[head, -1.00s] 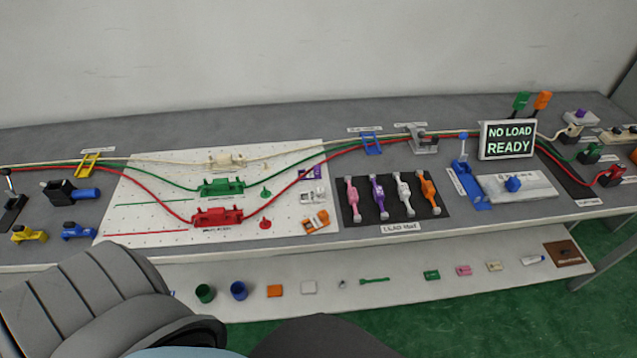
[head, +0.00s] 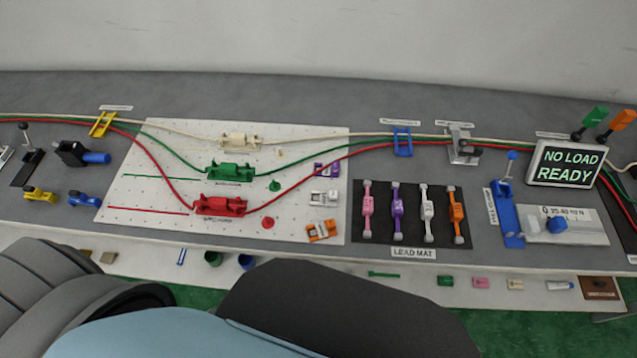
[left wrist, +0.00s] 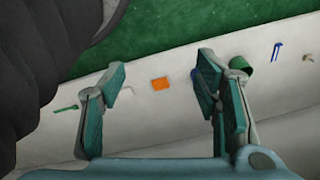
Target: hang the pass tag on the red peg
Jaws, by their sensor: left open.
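The red peg (head: 268,222) is a small knob on a round base at the lower right of the white pegboard (head: 128,212) in the head view. I cannot tell which item is the pass tag; no label on one is legible. My left gripper (left wrist: 163,78) is open and empty in the left wrist view. It is above the lower shelf, with a flat orange square (left wrist: 161,84) showing between its fingers. In the head view, the gripper's fingers and this shelf stretch are hidden by my dark arm parts. My right gripper is not in view.
A green peg (head: 275,185) stands above the red one. Cables and holders cross the pegboard. The lead mat (head: 385,243) lies to its right. Green (head: 213,258) and blue (head: 246,262) cups stand on the lower shelf (head: 400,284), below the table's front edge.

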